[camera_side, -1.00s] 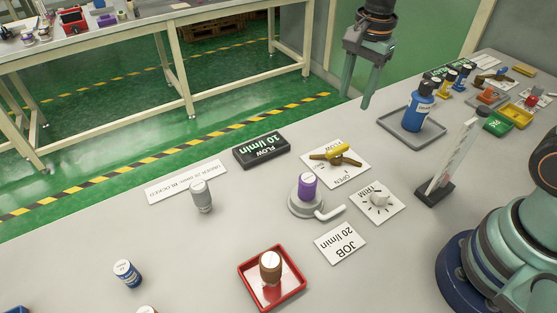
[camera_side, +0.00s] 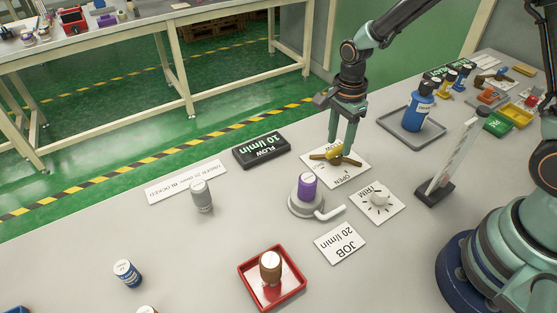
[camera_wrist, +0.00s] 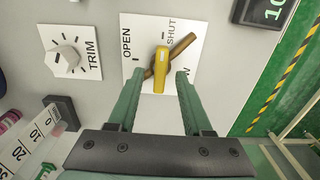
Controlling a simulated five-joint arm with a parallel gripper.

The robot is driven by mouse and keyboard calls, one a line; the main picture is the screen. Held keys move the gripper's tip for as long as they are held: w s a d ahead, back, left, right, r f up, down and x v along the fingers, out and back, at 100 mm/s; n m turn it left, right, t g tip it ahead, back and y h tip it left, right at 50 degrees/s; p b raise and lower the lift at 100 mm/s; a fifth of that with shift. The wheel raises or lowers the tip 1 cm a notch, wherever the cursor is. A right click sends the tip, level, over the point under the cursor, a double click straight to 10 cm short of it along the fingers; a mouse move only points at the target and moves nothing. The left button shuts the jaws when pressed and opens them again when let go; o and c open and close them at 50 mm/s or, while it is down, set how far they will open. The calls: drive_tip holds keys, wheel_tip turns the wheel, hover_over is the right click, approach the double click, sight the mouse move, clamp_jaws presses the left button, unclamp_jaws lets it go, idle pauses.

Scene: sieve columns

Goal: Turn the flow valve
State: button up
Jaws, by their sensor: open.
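The flow valve has a yellow handle (camera_side: 334,151) over a brown bar (camera_side: 343,160) on a white plate (camera_side: 350,178) marked OPEN, SHUT and FLOW. In the wrist view the yellow handle (camera_wrist: 161,70) lies nearly up and down in the picture, and the brown bar (camera_wrist: 183,47) slants. My gripper (camera_side: 342,145) is right at the valve in the side view, its fingers pointing down. In the wrist view its two open fingers (camera_wrist: 157,88) stand on either side of the yellow handle with gaps. Whether either finger touches it I cannot tell.
A black display (camera_side: 262,150) reads 10 l/min. A white card (camera_side: 340,244) reads JOB 20 l/min. A TRIM knob (camera_side: 378,199) and a purple-capped column (camera_side: 307,188) stand near the valve. A blue bottle (camera_side: 419,108) stands on a grey tray (camera_side: 388,121) behind it.

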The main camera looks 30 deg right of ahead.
drive_tip(key=shift+f, duration=0.75)
clamp_jaws()
